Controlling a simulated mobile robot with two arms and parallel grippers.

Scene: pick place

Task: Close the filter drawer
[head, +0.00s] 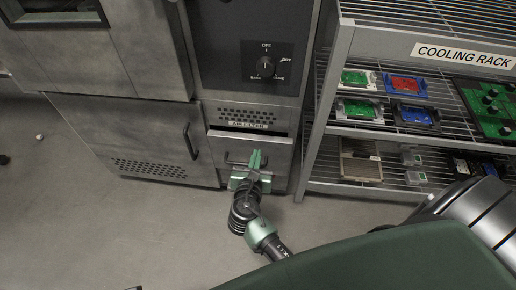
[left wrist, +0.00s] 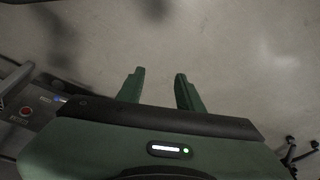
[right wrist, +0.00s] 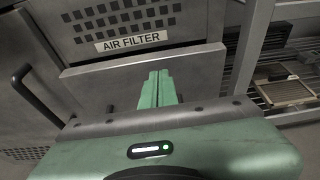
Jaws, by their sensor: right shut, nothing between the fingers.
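The filter drawer (head: 279,160) is a grey metal front below the AIR FILTER label (head: 248,125), with a dark bar handle. A dark gap shows along its top edge, so it appears slightly out. In the right wrist view, its front (right wrist: 100,85) spans the middle. My right gripper (head: 256,156) has its green fingers together and empty, in front of the drawer near the handle. Its fingertips (right wrist: 159,74) overlap the drawer front; contact is unclear. My left gripper (left wrist: 157,74) is open and empty above bare floor, outside the head view.
A cooling rack (head: 340,50) with several circuit boards stands close to the right of the drawer. A cabinet door with a dark handle (head: 190,141) is to the left. A control knob (head: 265,67) sits above. The floor (head: 120,220) in front is clear.

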